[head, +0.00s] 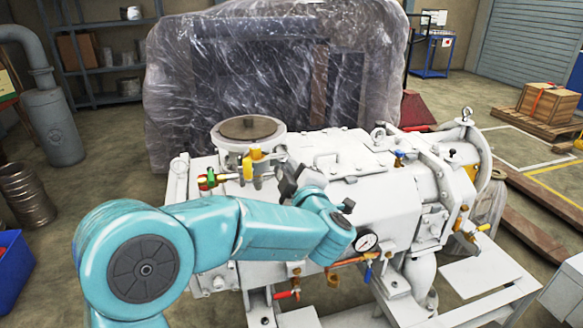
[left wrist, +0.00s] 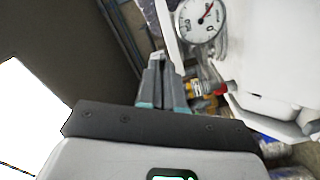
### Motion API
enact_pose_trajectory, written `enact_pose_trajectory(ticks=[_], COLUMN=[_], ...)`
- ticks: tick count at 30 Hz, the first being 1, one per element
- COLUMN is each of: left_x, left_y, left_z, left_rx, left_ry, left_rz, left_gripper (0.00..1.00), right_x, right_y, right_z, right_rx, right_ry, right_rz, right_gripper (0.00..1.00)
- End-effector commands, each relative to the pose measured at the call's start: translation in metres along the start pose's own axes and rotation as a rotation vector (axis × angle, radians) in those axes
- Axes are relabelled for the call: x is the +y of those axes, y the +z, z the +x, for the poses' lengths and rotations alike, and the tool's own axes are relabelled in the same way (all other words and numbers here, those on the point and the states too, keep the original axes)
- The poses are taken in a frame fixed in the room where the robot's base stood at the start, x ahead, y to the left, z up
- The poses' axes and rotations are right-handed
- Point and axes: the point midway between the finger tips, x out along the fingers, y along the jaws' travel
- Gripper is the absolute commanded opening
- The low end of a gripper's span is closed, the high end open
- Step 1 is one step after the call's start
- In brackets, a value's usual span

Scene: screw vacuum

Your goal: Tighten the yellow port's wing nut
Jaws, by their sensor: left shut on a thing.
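The yellow port (head: 256,154) is a yellow fitting on the white pump's side, just below the round flange with a brown lid. My left gripper (head: 284,168) reaches up from the right, its dark fingers close beside the port. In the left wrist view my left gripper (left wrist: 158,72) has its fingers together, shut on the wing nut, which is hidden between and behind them. A blurred yellow and red fitting (left wrist: 195,88) shows just right of the fingers there. My right gripper is in neither view.
The white pump body (head: 340,160) fills the middle. A red and green fitting (head: 208,179) sticks out left of the port. A plastic-wrapped crate (head: 270,70) stands behind.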

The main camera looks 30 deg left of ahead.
Motion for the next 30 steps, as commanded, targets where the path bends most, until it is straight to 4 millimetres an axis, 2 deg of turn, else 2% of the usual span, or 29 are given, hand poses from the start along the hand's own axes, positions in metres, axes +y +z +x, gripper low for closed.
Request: enact_pose_trajectory(ticks=[11, 14, 15, 25, 30], left_x=[-0.001, -0.001, -0.001, 0.000, 0.000], left_y=[0.001, 0.001, 0.001, 0.001, 0.001], left_z=[0.000, 0.000, 0.000, -0.004, -0.033], left_rx=[-0.001, -0.001, -0.001, -0.002, -0.005], left_ry=[-0.002, -0.002, -0.002, 0.000, 0.003], left_rz=[0.007, 0.006, 0.006, 0.005, 0.005], left_gripper=[0.00, 0.29, 0.32, 0.32, 0.32], right_x=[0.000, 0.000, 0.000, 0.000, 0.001], right_y=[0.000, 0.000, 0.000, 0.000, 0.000], right_z=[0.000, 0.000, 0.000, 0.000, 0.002], right_rx=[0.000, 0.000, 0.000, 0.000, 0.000], right_ry=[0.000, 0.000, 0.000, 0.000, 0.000], right_rz=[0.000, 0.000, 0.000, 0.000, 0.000], right_gripper=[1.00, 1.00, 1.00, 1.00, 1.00])
